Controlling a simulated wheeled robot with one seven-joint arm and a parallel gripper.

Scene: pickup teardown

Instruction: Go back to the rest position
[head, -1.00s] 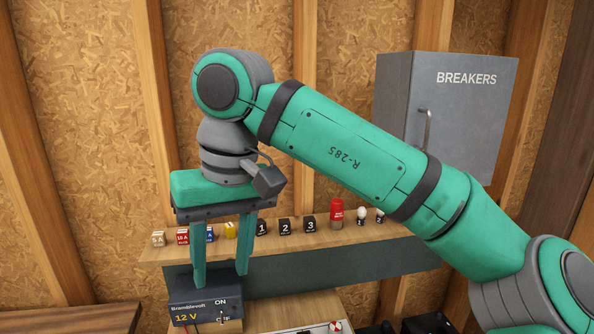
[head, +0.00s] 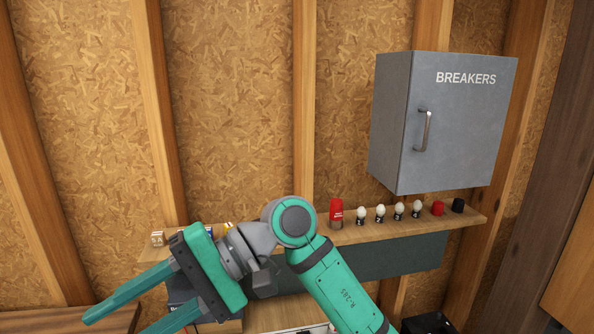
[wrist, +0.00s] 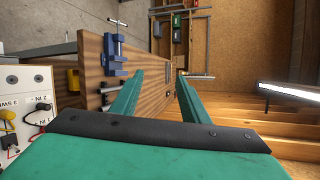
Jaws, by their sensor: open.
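My gripper (head: 135,312) is in the lower left of the head view, turned sideways with its two green fingers pointing left. The fingers are spread apart with nothing between them. In the wrist view my gripper (wrist: 155,92) is also open and empty, with a wooden bench top (wrist: 155,85) beyond the fingers. My folded arm hides part of the shelf and most of the power supply below it.
A wooden shelf (head: 350,234) on the wall carries a red canister (head: 336,213), several small bulbs, and red and black caps. A grey breaker box (head: 450,130) hangs above. A blue vise (wrist: 115,55) and a panel with cables (wrist: 25,105) show in the wrist view.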

